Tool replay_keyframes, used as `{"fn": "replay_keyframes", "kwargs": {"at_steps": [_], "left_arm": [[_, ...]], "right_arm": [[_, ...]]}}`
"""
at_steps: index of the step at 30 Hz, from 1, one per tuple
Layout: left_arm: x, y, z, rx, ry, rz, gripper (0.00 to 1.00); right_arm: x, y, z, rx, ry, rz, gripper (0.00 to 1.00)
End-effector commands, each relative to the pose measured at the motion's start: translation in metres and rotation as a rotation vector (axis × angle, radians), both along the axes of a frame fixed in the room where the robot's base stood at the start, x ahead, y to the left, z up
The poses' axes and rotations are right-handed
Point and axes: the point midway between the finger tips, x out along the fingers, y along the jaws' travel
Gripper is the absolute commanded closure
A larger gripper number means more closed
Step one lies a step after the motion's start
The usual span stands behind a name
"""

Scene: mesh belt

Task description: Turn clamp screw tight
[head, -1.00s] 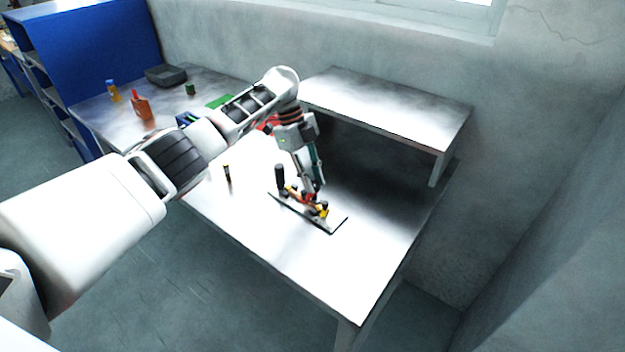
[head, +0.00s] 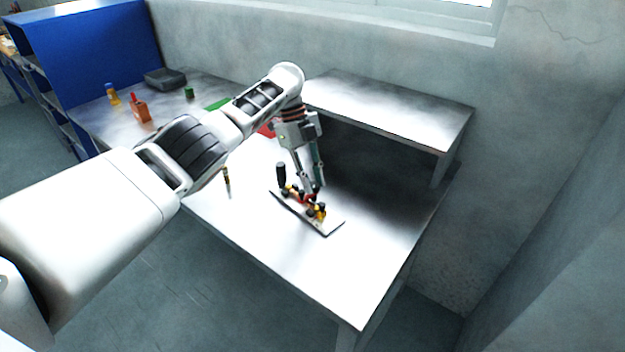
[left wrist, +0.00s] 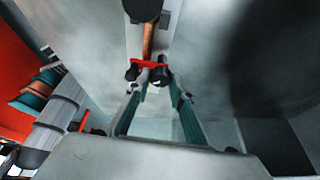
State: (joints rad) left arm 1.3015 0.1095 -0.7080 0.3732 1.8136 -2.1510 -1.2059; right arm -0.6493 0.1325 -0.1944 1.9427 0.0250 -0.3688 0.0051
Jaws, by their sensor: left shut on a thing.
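The clamp stands on a flat dark-edged plate (head: 332,228) on the bright metal table. It has an upright black handle (head: 281,174) and yellow, red and black parts (head: 317,211). My left gripper (head: 310,194) reaches down from above, its fingertips shut at the middle of the clamp. In the left wrist view the teal-padded fingers (left wrist: 150,88) converge at a red piece (left wrist: 151,64) with black ends, and an orange-brown bar runs beyond it. The gripped clamp screw is mostly hidden between the fingertips. My right gripper is not in view.
A raised metal shelf (head: 395,105) stands behind the clamp. A small dark and yellow upright object (head: 227,178) is to its left. An orange bottle (head: 140,111), a yellow bottle (head: 113,95) and a grey tray (head: 165,78) are at far left. The front table area is clear.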

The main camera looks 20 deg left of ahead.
Motion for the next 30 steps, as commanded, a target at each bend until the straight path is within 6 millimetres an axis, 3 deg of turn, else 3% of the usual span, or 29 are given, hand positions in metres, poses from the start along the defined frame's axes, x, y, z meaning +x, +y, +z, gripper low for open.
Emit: {"fn": "replay_keyframes", "kwargs": {"at_steps": [17,18,19,30], "left_arm": [[0.0009,-0.0005,0.0019,-0.002,-0.003,0.0,0.99],[0.0009,-0.0005,0.0019,-0.002,-0.003,0.0,0.67],[0.0008,-0.0004,0.0017,-0.002,-0.003,0.0,0.61],[0.0049,0.0036,0.002,0.012,-0.013,0.019,0.61]], "right_arm": [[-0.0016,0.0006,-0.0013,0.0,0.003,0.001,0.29],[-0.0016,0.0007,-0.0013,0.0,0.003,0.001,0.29],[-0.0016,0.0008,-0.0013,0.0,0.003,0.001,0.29],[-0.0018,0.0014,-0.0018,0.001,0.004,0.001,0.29]]}}
